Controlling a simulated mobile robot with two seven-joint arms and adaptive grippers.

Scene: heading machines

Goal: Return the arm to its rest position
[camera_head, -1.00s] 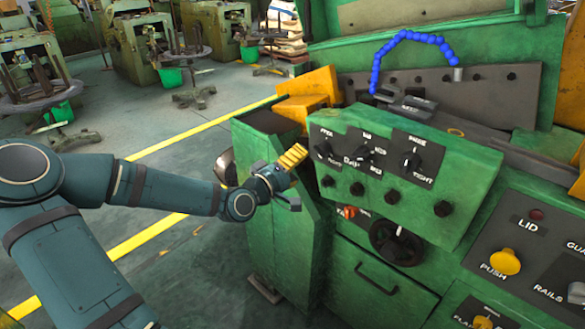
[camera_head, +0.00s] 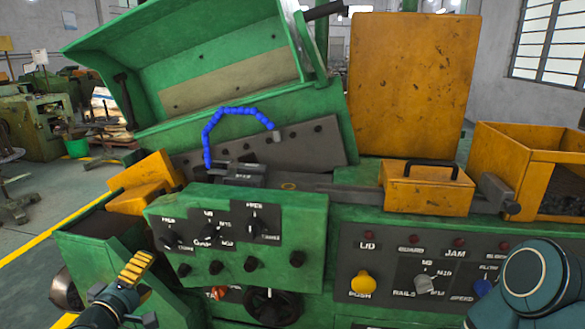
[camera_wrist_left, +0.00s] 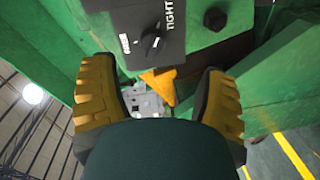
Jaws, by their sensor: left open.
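My left gripper (camera_head: 143,293) is at the lower left of the head view, in front of the machine and left of its knob panel (camera_head: 235,228). One finger with a ribbed yellow pad points up; the other is dark and seen edge-on. In the left wrist view the two yellow-padded fingers (camera_wrist_left: 160,95) stand wide apart with nothing between them. A black selector plate and knob (camera_wrist_left: 152,42) on green metal show beyond them. Part of my right arm (camera_head: 530,285) shows at the lower right; its gripper is out of view.
The green machine fills the front. A second panel (camera_head: 420,270) has a yellow push button (camera_head: 362,284). A yellow lidded box (camera_head: 427,188) and an open yellow bin (camera_head: 530,165) stand to the right. Floor with a yellow line (camera_head: 40,238) is open at the left.

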